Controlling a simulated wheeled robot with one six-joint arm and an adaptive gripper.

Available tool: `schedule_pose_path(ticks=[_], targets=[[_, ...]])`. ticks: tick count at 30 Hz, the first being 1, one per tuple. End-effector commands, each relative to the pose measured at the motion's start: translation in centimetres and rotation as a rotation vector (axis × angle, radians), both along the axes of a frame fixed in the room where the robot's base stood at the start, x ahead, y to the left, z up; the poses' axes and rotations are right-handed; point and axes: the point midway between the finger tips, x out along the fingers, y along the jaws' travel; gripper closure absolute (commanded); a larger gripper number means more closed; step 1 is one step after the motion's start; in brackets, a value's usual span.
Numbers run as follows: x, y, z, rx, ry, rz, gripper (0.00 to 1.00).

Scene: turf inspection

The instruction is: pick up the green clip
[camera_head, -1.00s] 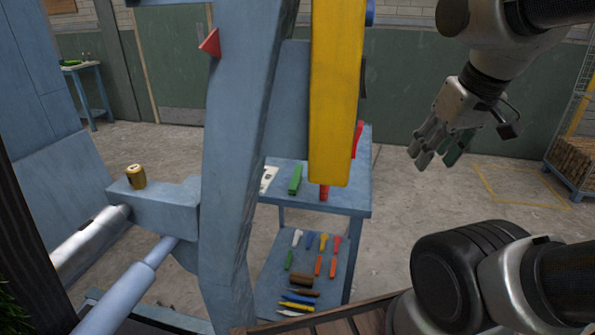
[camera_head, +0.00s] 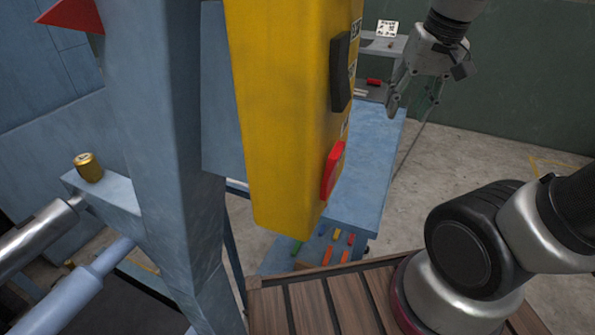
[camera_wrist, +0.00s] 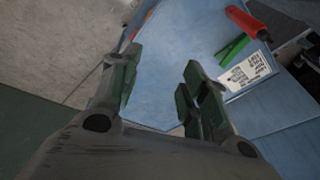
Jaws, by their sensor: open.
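A green clip (camera_wrist: 233,48) lies on the blue table (camera_wrist: 160,95) in the wrist view, between a white printed card and a red object. In the head view the yellow box hides that part of the table. My gripper (camera_wrist: 160,78) is open and empty, its fingers spread wide over the table. The clip lies beyond the right finger, outside the gap between the fingers. In the head view my gripper (camera_head: 396,98) hangs at the upper right, above the far end of the blue table (camera_head: 370,150).
A yellow box (camera_head: 285,110) with a red handle hangs from a blue post (camera_head: 165,130), left of my gripper. The red object (camera_wrist: 247,22) and white card (camera_wrist: 245,72) lie close to the clip. Several coloured pieces lie on a lower shelf. Floor at the right is clear.

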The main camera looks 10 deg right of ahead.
Motion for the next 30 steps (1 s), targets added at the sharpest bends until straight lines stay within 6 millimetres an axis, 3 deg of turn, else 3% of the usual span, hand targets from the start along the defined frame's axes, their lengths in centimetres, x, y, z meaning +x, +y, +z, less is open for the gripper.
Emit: schedule_pose_path(ticks=[11,18,21,25,30], targets=[[5.0,7.9,-3.5,0.033,0.127,-0.146,0.55],[7.2,16.9,-8.8,0.013,0.226,-0.301,0.55],[7.3,19.8,-10.7,0.0,0.249,-0.357,0.55],[7.3,21.3,-12.0,-0.007,0.26,-0.392,0.55],[7.2,21.4,-14.0,-0.009,0.262,-0.4,0.55]])
